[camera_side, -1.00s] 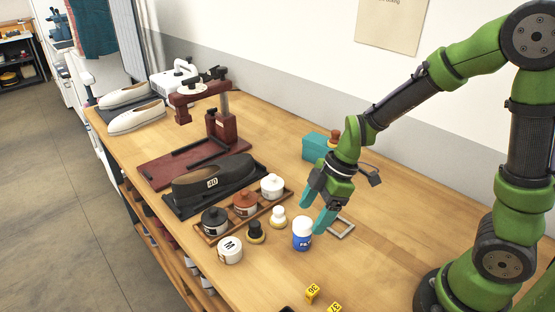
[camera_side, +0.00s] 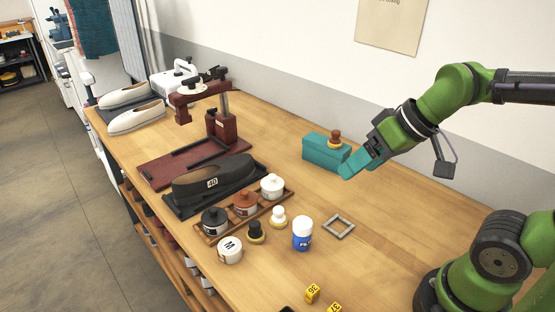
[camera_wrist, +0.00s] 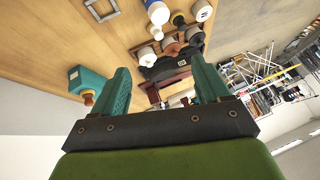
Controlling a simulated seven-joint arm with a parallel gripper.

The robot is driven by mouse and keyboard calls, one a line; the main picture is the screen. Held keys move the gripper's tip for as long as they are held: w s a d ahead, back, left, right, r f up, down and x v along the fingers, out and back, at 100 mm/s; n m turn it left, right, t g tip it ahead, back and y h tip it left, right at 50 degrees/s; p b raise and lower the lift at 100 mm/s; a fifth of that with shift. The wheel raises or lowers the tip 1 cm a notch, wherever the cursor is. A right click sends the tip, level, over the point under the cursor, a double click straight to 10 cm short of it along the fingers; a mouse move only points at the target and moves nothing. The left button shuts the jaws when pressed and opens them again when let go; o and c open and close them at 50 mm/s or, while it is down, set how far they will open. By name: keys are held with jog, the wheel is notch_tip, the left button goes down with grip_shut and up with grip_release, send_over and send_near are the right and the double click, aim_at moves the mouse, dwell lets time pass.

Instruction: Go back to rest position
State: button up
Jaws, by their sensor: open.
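My gripper (camera_side: 358,164) is raised above the right side of the bench, in front of the teal box as the side view sees it. Its teal fingers also show in the wrist view (camera_wrist: 165,92), spread apart with nothing between them. The blue and white bottle (camera_side: 302,234) stands upright on the bench, apart from my gripper. The grey square frame (camera_side: 338,227) lies flat beside the bottle.
A teal box (camera_side: 322,151) with an orange-brown knob stands near the wall. A wooden tray (camera_side: 211,235) holds several lidded jars. A dark shoe form (camera_side: 214,180) and a dark red press (camera_side: 222,128) stand behind. Yellow number cubes (camera_side: 313,292) lie in front.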

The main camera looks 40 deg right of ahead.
jog(key=m, duration=0.1)
jog(key=s+r+m, duration=0.1)
jog(key=m, duration=0.1)
jog(key=shift+s+d+r+t+h, duration=0.1)
jog(key=shift+s+d+t+h, duration=0.1)
jog(key=shift+s+t+h, duration=0.15)
jog(key=shift+w, duration=0.15)
dwell(0.9)
